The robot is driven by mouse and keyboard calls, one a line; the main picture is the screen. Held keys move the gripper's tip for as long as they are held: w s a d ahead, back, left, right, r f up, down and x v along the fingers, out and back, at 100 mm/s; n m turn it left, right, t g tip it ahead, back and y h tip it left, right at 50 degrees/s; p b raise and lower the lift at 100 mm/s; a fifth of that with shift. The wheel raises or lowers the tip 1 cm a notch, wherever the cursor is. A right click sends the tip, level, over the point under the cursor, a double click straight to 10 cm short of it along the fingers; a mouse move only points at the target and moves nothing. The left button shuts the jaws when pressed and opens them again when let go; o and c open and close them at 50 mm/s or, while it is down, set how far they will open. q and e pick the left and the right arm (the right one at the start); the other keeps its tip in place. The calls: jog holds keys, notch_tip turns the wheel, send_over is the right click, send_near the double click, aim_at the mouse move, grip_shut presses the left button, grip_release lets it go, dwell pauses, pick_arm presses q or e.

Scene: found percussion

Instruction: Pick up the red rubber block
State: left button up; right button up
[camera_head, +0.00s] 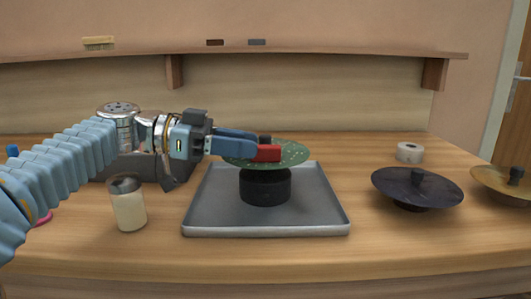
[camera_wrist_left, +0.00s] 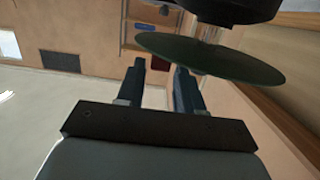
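The red rubber block (camera_head: 268,153) shows at the tips of my left gripper, in front of the dark knob of the green speckled disc (camera_head: 297,153). The disc sits over a black round stand (camera_head: 265,187). My left gripper (camera_head: 258,146) reaches in from the left, over the disc's left part. In the left wrist view its two fingers (camera_wrist_left: 160,72) stand apart, with a dark red patch between their tips that looks like the block (camera_wrist_left: 160,62). I cannot tell whether the block rests on the disc. My right gripper is in neither view.
A grey metal tray (camera_head: 205,212) lies under the stand. A pale-filled jar (camera_head: 130,208) stands left of it. A dark disc (camera_head: 400,187), a brass disc (camera_head: 492,180) and a white roll (camera_head: 409,152) stand right. A wall shelf (camera_head: 300,50) runs behind.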

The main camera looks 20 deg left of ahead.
aim_at(263, 146)
pick_arm(q)
jog(key=x, duration=0.4)
jog(key=shift+d, duration=0.2)
grip_shut()
